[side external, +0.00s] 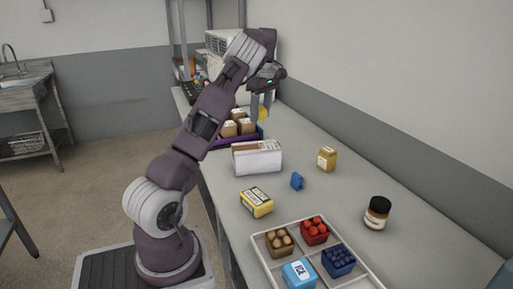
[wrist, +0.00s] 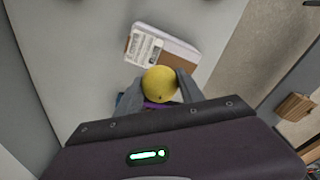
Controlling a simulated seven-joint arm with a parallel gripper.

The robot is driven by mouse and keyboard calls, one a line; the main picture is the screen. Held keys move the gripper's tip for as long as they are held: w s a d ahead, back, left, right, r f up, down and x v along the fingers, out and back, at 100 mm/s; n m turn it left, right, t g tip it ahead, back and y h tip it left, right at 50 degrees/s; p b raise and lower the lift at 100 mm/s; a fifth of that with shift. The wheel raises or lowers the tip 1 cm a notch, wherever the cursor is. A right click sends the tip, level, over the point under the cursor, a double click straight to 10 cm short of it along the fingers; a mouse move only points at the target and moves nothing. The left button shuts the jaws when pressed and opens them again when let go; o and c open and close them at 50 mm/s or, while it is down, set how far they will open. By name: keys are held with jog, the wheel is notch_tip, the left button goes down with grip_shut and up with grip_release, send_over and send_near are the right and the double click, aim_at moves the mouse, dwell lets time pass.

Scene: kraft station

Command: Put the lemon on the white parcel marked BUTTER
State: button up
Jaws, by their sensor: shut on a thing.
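My gripper (side external: 261,104) is shut on the yellow lemon (side external: 263,115), holding it in the air near the purple-edged crate at the back. In the wrist view the lemon (wrist: 160,84) sits between the two grey fingers of my gripper (wrist: 158,88). A white parcel (side external: 262,160) with a brown top stands on the counter, nearer the camera than the lemon. It also shows in the wrist view (wrist: 178,50), beyond the lemon, with a printed label on top. The lemon is apart from the parcel in the side view. The parcel's lettering is too small to read.
A purple crate (side external: 222,142) of brown boxes stands behind the parcel. A yellow packet (side external: 257,202), blue object (side external: 297,181), mustard-coloured box (side external: 327,159) and dark-lidded jar (side external: 377,212) stand around. A divided tray (side external: 263,262) is in front. Bare counter separates the items.

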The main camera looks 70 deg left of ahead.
aim_at(255, 146)
jog(key=f, duration=0.6)
jog(key=s+f, duration=0.1)
jog(key=f, duration=0.2)
jog(key=shift+a+f, duration=0.3)
jog(key=shift+a, duration=0.1)
jog(key=shift+s+f, duration=0.1)
jog(key=o, duration=1.4)
